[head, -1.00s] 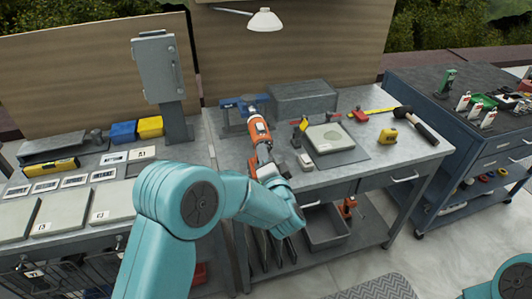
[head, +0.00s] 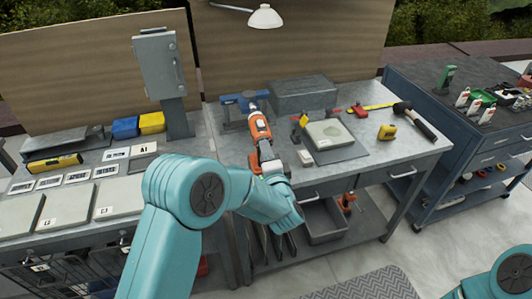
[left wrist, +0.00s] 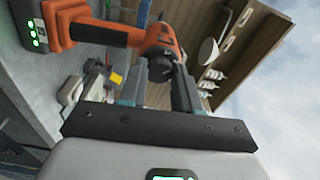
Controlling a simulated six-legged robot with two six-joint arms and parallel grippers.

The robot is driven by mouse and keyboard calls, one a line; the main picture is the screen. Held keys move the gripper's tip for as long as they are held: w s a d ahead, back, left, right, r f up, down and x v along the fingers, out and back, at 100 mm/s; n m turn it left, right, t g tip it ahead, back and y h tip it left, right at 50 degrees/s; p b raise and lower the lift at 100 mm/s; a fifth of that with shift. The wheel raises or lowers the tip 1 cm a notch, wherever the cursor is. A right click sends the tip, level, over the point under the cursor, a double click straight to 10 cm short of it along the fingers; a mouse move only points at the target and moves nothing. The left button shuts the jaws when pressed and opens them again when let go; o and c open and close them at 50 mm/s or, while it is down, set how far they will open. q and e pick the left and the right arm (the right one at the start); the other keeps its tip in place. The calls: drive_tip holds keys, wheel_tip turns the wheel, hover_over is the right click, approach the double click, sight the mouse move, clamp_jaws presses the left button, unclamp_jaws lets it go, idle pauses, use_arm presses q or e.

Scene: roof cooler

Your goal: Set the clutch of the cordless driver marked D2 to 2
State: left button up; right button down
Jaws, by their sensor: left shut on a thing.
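An orange and black cordless driver (head: 259,130) is at the front of the blue vise (head: 240,104) on the grey workbench. In the left wrist view the driver (left wrist: 100,32) shows its orange body, with a battery with green lights at its left end. My left gripper (head: 265,153) reaches it from the front. In the left wrist view my left gripper's fingers (left wrist: 163,88) are on either side of the driver's black clutch collar (left wrist: 160,67), shut on it. The collar's numbers and any D2 mark cannot be read. My right gripper is out of view.
A flat plate on a dark mat (head: 330,133), a yellow tape measure (head: 387,132) and a hammer (head: 415,122) lie to the right on the bench. Another orange tool (head: 347,202) is on the lower shelf beside a grey bin (head: 322,222). A metal box on a post (head: 161,64) stands left.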

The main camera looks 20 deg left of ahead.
use_arm(q)
drive_tip(key=o, duration=1.1)
drive_tip(key=shift+c, duration=0.2)
drive_tip(key=b+v, duration=0.3)
drive_tip(key=v, duration=1.3)
drive_tip(key=shift+s+d, duration=0.15)
